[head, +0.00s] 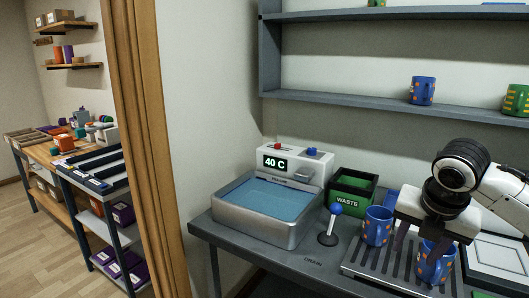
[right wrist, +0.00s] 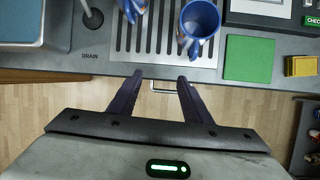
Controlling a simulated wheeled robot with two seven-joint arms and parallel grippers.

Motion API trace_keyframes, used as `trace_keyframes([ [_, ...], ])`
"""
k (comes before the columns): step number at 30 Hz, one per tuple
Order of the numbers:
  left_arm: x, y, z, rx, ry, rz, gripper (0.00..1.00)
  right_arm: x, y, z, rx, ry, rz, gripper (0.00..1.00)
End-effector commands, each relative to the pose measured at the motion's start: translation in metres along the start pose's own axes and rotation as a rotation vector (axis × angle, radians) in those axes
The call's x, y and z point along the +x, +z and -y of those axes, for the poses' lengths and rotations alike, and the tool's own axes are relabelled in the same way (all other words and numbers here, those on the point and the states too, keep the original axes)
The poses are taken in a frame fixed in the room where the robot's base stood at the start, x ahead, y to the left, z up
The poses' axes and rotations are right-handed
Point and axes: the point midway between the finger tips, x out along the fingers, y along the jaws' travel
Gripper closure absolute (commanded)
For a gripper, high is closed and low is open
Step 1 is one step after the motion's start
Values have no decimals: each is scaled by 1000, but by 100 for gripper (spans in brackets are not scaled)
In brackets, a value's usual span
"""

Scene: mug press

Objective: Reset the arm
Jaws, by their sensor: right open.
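My right gripper (head: 420,240) is above the front edge of the counter, coming in from the right in the head view. In the right wrist view its two dark fingers (right wrist: 160,82) are apart with nothing between them. A blue mug with orange marks (head: 435,265) stands on the slatted drain rack (head: 395,267), partly hidden behind the gripper. In the wrist view this mug (right wrist: 200,18) is beyond the fingertips, clear of them. A second blue mug (head: 376,228) stands to its left, also at the wrist view's top edge (right wrist: 133,8). My left gripper does not show.
A water basin (head: 265,205) with a 40 C display, a blue-knobbed lever (head: 330,225) and a green waste bin (head: 350,190) stand left of the rack. Right of it are a green pad (right wrist: 250,60) and yellow box (right wrist: 301,66). Shelves (head: 350,100) hold mugs.

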Motion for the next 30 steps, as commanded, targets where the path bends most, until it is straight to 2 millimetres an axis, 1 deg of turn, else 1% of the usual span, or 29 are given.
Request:
trace_keyframes([
  [1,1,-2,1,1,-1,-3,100,12,-10,-7,22,16,-12,55],
  [5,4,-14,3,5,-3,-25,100,36,-30,-25,100,68,-29,55],
  [6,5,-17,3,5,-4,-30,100,45,-37,-30,128,86,-38,55],
  [8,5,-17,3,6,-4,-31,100,59,-50,-39,177,114,-54,55],
  [11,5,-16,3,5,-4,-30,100,84,-78,-56,282,172,-91,55],
  [14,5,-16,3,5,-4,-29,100,114,-117,-74,436,242,-155,55],
  [15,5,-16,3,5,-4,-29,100,127,-135,-80,512,270,-186,55],
  [17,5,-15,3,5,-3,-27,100,143,-161,-88,636,311,-234,55],
  [18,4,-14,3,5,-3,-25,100,152,-178,-91,721,334,-267,55],
  [20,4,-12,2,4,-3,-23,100,166,-203,-94,853,362,-317,55],
  [21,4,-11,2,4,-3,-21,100,174,-219,-94,944,377,-350,55],
  [23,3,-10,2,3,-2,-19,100,185,-242,-91,1083,395,-398,55],
  [24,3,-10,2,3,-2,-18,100,191,-256,-88,1179,405,-427,55],
  [26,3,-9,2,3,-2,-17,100,201,-278,-80,1325,411,-469,55],
  [27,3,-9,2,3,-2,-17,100,207,-292,-72,1423,413,-492,55],
  [29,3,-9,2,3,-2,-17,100,214,-311,-59,1571,414,-523,55],
  [30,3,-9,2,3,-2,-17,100,219,-324,-48,1669,410,-538,55],
])
